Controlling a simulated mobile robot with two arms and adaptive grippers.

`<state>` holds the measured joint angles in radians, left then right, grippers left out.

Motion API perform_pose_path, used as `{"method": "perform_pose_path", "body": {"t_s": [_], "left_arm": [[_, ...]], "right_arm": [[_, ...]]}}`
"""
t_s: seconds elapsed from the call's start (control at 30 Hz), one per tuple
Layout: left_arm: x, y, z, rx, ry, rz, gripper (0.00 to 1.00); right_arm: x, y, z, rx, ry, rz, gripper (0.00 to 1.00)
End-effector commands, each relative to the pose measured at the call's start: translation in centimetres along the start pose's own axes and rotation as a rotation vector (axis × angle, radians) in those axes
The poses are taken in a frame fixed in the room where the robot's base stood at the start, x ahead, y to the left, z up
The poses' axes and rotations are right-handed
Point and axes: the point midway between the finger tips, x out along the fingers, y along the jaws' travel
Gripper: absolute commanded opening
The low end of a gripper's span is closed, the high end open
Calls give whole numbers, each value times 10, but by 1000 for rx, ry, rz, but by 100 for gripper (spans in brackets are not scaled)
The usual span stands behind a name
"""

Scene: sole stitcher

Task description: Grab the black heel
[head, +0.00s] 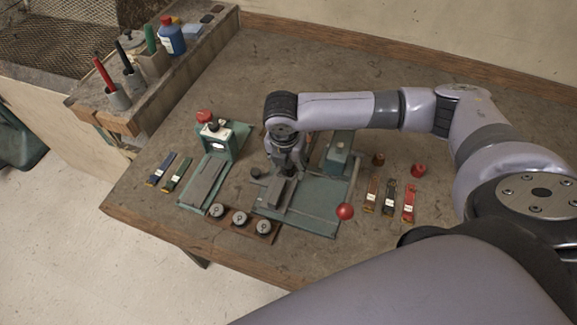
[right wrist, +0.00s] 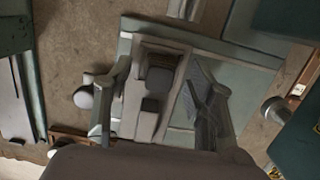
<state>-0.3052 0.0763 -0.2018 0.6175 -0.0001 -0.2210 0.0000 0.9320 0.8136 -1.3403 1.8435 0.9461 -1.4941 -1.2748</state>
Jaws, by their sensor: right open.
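My right gripper (head: 286,166) points down over the green sewing station (head: 318,213) at the middle of the bench. In the right wrist view its two fingers (right wrist: 163,92) stand apart. Between them, in that view, is a dark block (right wrist: 160,80) on a grey sole-shaped piece, with a smaller dark block (right wrist: 150,104) just below it. The larger block looks like the black heel, but I cannot be sure. No finger is clearly touching it. In the head view the gripper hides this spot. My left gripper is not in view.
A green press (head: 207,178) with a red knob stands to the left. A red ball lever (head: 345,211) sticks out at the station's right. Red pieces (head: 418,170), colored strips (head: 389,198) and a rack of round grey bobbins (head: 239,218) lie nearby. The bench's right back is clear.

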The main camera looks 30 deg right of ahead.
Motion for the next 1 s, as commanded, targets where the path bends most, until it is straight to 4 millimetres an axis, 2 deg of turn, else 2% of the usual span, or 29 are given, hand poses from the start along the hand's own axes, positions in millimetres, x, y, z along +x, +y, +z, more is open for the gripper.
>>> {"method": "perform_pose_path", "body": {"t_s": [0.17, 0.9, 1.0], "left_arm": [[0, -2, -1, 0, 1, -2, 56], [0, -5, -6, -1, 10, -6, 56], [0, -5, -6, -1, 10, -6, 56]], "right_arm": [[0, 0, 0, 0, 0, 0, 49], [-1, 0, 0, 0, 0, 0, 0], [-1, 0, 0, 0, 0, 1, 0]]}}
